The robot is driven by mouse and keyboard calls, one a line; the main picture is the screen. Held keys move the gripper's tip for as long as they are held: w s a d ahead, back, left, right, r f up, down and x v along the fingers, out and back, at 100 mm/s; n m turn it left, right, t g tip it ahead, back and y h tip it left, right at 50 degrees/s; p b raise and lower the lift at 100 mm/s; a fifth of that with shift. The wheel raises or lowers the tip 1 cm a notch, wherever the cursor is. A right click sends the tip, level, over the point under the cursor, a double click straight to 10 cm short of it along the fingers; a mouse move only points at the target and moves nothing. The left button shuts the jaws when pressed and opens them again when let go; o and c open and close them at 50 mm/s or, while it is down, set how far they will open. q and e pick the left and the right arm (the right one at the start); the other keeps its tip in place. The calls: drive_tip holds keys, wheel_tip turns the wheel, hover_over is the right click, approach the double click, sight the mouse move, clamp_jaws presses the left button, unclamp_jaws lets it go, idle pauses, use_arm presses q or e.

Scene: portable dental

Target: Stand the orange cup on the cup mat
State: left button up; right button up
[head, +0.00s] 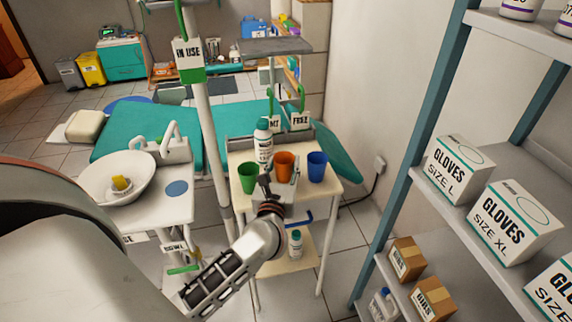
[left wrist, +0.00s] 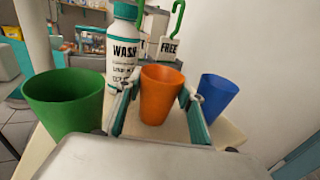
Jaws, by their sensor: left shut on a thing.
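The orange cup (head: 285,163) is upright over the small cream cart, between the green cup (head: 247,178) and the blue cup (head: 317,166). My left gripper (head: 278,184) reaches it from the front. In the left wrist view, its two fingers (left wrist: 160,104) are on either side of the orange cup (left wrist: 161,90), shut on it. I cannot tell whether the cup's base touches the cart top. A flat blue round mat (head: 176,188), which looks like the cup mat, lies bare on the white stand to the left. My right gripper is not in view.
A white WASH bottle (head: 263,143) stands just behind the cups on the cart (head: 243,208). A white pole (head: 207,135) rises between cart and stand. A white basin (head: 118,177) is left of the mat. Shelves with glove boxes (head: 460,168) stand at right.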

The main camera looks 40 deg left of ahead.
use_arm(q)
drive_tip(key=shift+r, duration=0.15)
drive_tip(key=shift+f, duration=0.2)
drive_tip(key=o, duration=0.4)
drive_tip(key=shift+f, duration=0.1)
drive_tip(key=shift+o, duration=0.6)
